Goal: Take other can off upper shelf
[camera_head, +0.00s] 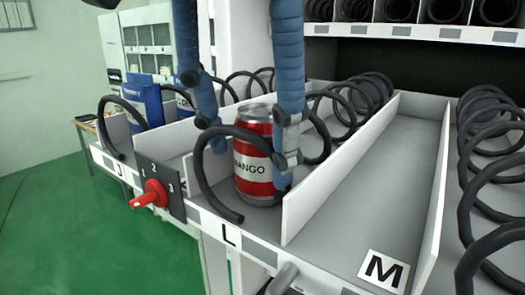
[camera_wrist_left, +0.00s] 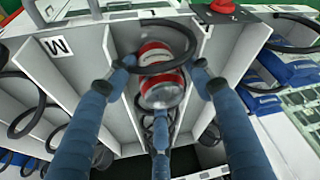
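A red and silver can (camera_head: 255,165) with a "MANGO" label stands upright in lane L of the shelf (camera_head: 335,185), inside the front loop of a black spiral coil (camera_head: 203,175). It also shows in the left wrist view (camera_wrist_left: 163,90). My left gripper (camera_head: 245,150) reaches down from above with blue fingers spread around the can. One finger is left of the can, and another overlaps its right edge. In the wrist view the left gripper (camera_wrist_left: 163,66) shows fingers on both sides and one below. I cannot tell whether any finger touches. My right gripper is not in view.
White dividers (camera_head: 425,225) and black coils flank the can. Lane M (camera_head: 350,235) has a bare front. Blue packages (camera_head: 145,105) stand in a lane to the left. A red knob (camera_head: 150,195) sticks out at the front. A higher shelf (camera_head: 420,32) is behind.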

